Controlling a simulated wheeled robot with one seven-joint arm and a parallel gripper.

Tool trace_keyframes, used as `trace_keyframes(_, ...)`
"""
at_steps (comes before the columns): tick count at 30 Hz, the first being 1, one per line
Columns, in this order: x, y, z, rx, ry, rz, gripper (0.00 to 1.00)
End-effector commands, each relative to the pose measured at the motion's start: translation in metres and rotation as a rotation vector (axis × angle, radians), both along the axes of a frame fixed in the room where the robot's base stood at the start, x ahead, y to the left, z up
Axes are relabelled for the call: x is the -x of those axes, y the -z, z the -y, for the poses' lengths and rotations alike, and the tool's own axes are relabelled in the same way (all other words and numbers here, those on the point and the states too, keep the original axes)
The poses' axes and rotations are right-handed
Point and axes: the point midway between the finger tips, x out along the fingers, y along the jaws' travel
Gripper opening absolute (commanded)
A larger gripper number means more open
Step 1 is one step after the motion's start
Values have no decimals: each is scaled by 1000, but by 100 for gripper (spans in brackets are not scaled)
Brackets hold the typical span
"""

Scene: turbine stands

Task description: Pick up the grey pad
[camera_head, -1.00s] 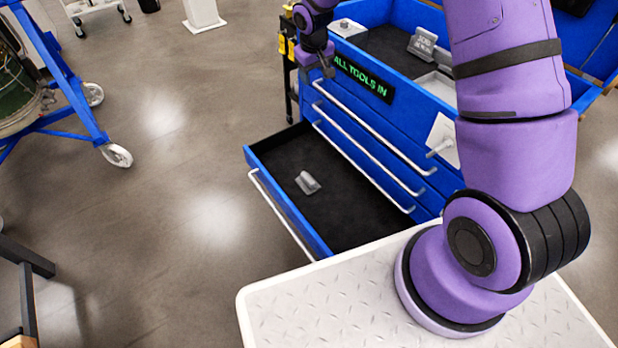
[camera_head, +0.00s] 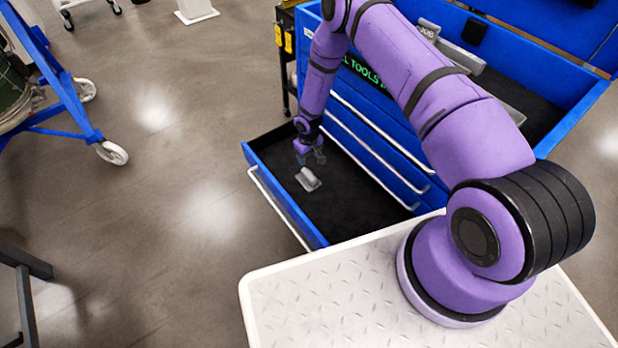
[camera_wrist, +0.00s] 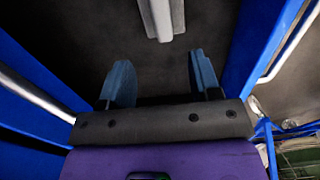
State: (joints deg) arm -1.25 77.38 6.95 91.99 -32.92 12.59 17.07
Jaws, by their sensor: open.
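The grey pad (camera_head: 308,180) lies on the black floor of the open blue drawer (camera_head: 345,215). It has a raised ridge along its top. It also shows at the top edge of the wrist view (camera_wrist: 162,18), partly cut off by the frame. My gripper (camera_head: 311,157) is inside the drawer area, just behind the pad in the head view. In the wrist view my gripper (camera_wrist: 160,80) shows two blue fingers spread apart with nothing between them. The pad is ahead of the fingertips, and a gap separates them.
The blue drawer walls (camera_wrist: 262,45) stand close on both sides in the wrist view. The blue tool cabinet (camera_head: 400,165) with silver handles rises behind the drawer. A white ribbed platform (camera_head: 330,300) is in front. A blue wheeled stand (camera_head: 75,105) is at left.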

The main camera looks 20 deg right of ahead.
Motion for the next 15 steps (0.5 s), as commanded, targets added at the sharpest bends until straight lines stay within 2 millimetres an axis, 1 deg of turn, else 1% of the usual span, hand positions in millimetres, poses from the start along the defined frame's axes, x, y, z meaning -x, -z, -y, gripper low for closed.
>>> trace_keyframes(10,2,45,0,-1,0,-3,57)
trace_keyframes(15,2,57,0,0,0,-2,57)
